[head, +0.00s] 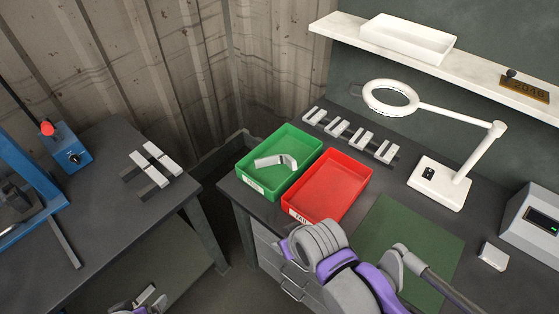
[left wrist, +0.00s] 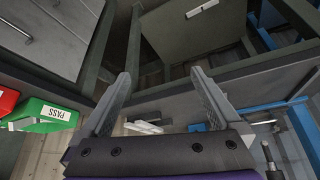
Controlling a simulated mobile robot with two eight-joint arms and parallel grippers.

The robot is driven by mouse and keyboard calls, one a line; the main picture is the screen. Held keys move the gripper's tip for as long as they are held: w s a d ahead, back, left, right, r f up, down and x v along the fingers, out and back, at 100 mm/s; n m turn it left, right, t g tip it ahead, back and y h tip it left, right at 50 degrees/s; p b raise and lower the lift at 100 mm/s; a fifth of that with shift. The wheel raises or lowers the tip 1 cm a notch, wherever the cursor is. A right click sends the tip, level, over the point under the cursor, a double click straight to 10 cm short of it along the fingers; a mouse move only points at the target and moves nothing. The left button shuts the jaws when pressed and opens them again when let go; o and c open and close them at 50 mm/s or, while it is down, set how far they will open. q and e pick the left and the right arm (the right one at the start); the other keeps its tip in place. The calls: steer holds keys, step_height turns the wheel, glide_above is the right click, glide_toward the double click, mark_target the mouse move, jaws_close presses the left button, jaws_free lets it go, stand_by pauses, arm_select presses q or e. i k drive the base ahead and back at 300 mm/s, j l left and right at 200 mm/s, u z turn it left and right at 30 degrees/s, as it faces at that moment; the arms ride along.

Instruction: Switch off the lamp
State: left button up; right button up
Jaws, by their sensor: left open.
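The lamp is a white magnifier lamp with a ring head (head: 390,97), a jointed arm and a square white base (head: 440,184) on the right bench in the head view. A small black switch (head: 428,174) sits on the base's left side. I cannot tell whether the lamp is lit. My left gripper (head: 148,296) is low at the bottom left of the head view, far from the lamp; in the left wrist view (left wrist: 160,95) its two fingers are apart with nothing between them. My right arm reaches over the bench front; its gripper is not visible.
A green tray (head: 245,180) holding a grey bent part and an empty red tray (head: 327,186) stand left of the lamp. A green mat (head: 410,235), a metal rack (head: 350,134) and a grey device (head: 535,225) share the bench. A shelf (head: 470,75) hangs above.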

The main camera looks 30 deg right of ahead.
mark_target(429, 173)
steer(key=z, duration=2.45)
steer(key=l+z, duration=0.15)
steer(key=z, duration=0.7)
steer(key=i, duration=0.05)
